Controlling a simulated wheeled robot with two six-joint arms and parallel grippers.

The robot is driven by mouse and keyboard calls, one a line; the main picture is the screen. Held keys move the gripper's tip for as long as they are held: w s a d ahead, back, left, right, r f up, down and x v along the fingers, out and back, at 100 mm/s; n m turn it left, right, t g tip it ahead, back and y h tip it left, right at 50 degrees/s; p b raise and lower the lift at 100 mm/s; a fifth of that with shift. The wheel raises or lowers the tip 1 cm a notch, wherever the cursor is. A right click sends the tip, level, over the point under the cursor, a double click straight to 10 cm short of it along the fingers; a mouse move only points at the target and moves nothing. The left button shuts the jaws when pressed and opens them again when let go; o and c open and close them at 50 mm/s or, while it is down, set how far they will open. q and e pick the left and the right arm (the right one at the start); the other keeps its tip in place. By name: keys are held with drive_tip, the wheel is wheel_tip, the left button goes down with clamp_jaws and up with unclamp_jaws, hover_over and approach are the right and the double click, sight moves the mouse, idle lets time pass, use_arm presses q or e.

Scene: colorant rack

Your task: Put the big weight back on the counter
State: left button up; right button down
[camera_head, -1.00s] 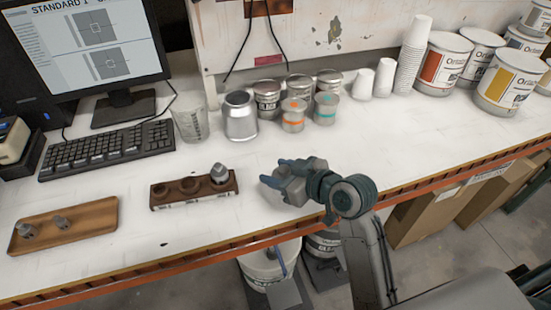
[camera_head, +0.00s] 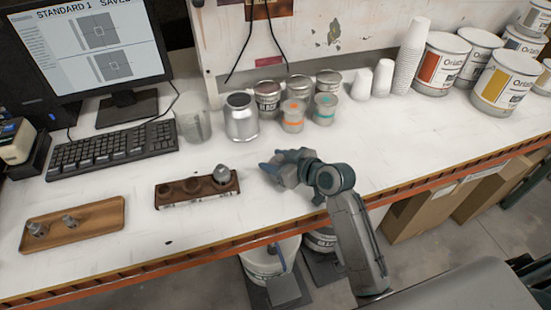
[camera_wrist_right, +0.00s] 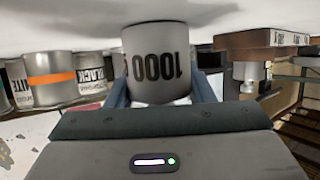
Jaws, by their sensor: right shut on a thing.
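My right gripper (camera_head: 277,172) is shut on the big weight, a grey cylinder marked 1000. The weight (camera_wrist_right: 157,65) sits between the two fingers in the right wrist view, its printed number upside down. In the head view the gripper and weight are over the white counter (camera_head: 250,215), right of the dark wooden weight block, near the front edge. I cannot tell whether the weight touches the counter. My left gripper is not in view.
The dark block (camera_head: 197,189) holds a small weight (camera_head: 221,174). A wooden tray (camera_head: 98,217) with two small weights lies at left. Cans (camera_head: 241,118), paper cups (camera_head: 409,60) and paint buckets (camera_head: 441,62) stand behind.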

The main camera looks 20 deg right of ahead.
drive_tip(key=c, duration=1.1)
unclamp_jaws()
drive_tip(key=shift+f, duration=0.1)
drive_tip(key=o, duration=0.4)
drive_tip(key=shift+o, duration=0.2)
drive_tip(key=shift+s+d, duration=0.2)
drive_tip(key=shift+s, duration=0.05)
drive_tip(key=b+v, duration=0.2)
drive_tip(key=v, duration=0.7)
drive_tip(key=shift+s+d+r, duration=0.15)
drive_tip(key=shift+s+r, duration=0.1)
drive_tip(key=shift+v, duration=0.95)
drive_tip(key=shift+r, duration=0.1)
